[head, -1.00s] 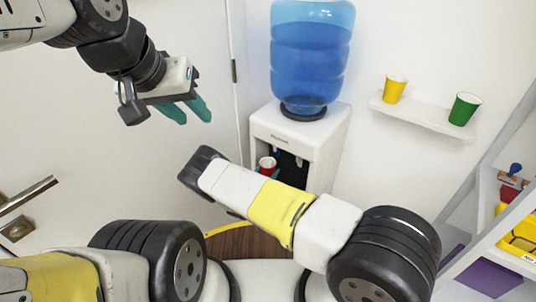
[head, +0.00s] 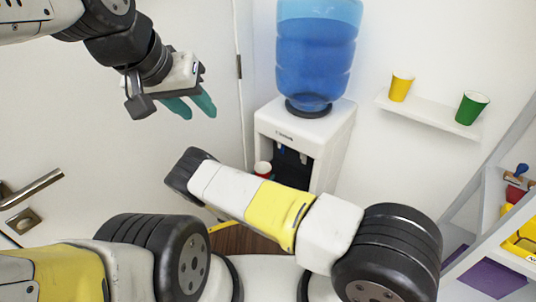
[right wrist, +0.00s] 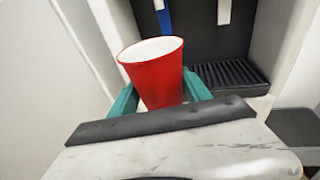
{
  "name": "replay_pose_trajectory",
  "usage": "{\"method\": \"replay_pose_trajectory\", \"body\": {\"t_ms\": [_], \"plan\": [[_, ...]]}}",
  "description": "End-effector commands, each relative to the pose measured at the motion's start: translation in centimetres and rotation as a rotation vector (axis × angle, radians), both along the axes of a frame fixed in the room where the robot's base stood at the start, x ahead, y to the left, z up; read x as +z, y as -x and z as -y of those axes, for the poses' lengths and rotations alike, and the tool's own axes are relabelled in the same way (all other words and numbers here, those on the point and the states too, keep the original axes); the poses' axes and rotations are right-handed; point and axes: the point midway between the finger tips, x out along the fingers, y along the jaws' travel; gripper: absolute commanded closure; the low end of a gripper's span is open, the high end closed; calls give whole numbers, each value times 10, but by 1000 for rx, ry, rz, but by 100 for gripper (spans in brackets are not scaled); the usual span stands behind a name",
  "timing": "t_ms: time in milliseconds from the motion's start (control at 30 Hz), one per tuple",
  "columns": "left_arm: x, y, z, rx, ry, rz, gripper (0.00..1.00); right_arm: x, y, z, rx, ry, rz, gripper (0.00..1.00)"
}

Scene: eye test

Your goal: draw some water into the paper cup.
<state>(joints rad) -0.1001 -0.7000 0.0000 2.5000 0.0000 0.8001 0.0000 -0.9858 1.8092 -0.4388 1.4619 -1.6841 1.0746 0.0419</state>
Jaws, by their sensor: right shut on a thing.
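The red paper cup (right wrist: 152,80) with a white inside stands upright in my right gripper (right wrist: 160,86), whose teal fingers press on its two sides. No water shows in it. The white water dispenser (head: 300,125) carries a blue bottle (head: 318,55). The cup is in front and to the left of its dark bay. A blue tap (right wrist: 163,18) and a white tap (right wrist: 224,10) hang above the drip tray (right wrist: 228,76). My left gripper (head: 191,106) is open and empty.
A wall shelf (head: 425,114) holds a yellow cup (head: 401,87) and a green cup (head: 471,107). A shelf unit (head: 500,220) with a yellow bin stands at the right. A door with a handle (head: 32,187) is at the left.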

Motion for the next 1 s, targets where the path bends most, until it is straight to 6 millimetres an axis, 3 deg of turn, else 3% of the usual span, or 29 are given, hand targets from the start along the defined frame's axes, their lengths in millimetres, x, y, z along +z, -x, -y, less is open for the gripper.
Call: {"method": "replay_pose_trajectory", "body": {"t_ms": [367, 1000], "plan": [[0, 0, 0, 0, 0, 0, 64, 0, 29, -21, 1, 1, 1, 81], [0, 0, 0, 0, 0, 0, 64, 0, 30, -21, 0, 1, 0, 81]]}}
